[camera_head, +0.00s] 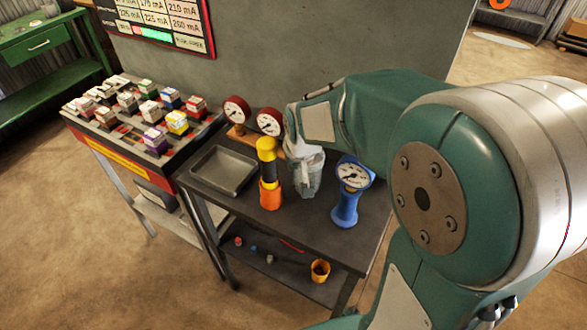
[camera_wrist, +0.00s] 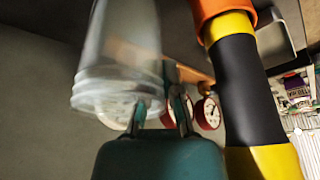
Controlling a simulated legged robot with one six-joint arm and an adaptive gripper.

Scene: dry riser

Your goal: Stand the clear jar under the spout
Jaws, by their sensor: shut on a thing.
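The clear jar (camera_head: 309,178) is at the middle of the dark table, between a yellow, black and orange upright device (camera_head: 268,175) and a blue stand with a dial (camera_head: 348,190). My gripper (camera_head: 303,150) is at the jar's upper end, partly hidden by my arm. In the wrist view my gripper (camera_wrist: 162,108) is shut on the jar (camera_wrist: 118,50) near its rim. The jar looks roughly upright; I cannot tell if its base touches the table. The wrist view also shows the yellow and black device (camera_wrist: 240,85) beside it. I cannot clearly make out a spout.
Two red-rimmed dials (camera_head: 237,109) stand behind. An empty metal tray (camera_head: 222,170) lies left on the table (camera_head: 300,222). A rack of several small boxes (camera_head: 137,107) is farther left. The lower shelf holds an orange cup (camera_head: 320,269). Bare tabletop shows in front.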

